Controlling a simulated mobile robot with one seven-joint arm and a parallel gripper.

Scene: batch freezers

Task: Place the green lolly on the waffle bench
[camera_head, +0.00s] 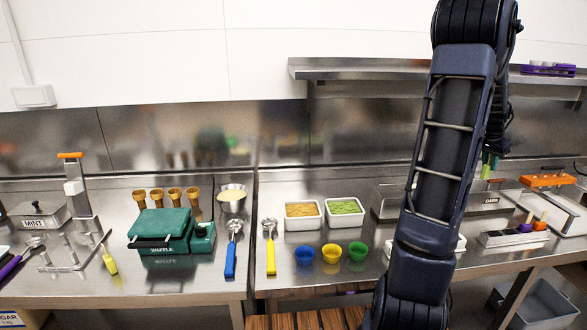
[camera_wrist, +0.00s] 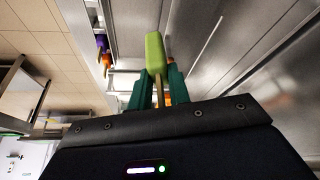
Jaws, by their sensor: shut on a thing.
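The green lolly (camera_wrist: 155,52) stands upright in the wrist view, its stick between the two teal fingers of my gripper (camera_wrist: 158,88). My gripper is shut on that stick. In the head view my arm hides most of the gripper; only a little green shows behind the arm, above the right-hand bench. The waffle bench (camera_head: 195,287) is the steel bench at the left, with the green waffle maker (camera_head: 163,232) on it. The lolly is far to the right of it.
On the waffle bench stand cones (camera_head: 174,196), a batter bowl (camera_head: 232,198), a blue-handled ladle (camera_head: 231,250) and a mint tub (camera_head: 40,214). Bare steel lies in front of the waffle maker. Topping trays (camera_head: 303,224) and coloured cups (camera_head: 331,253) stand on the middle bench. A wall shelf (camera_head: 370,70) runs above.

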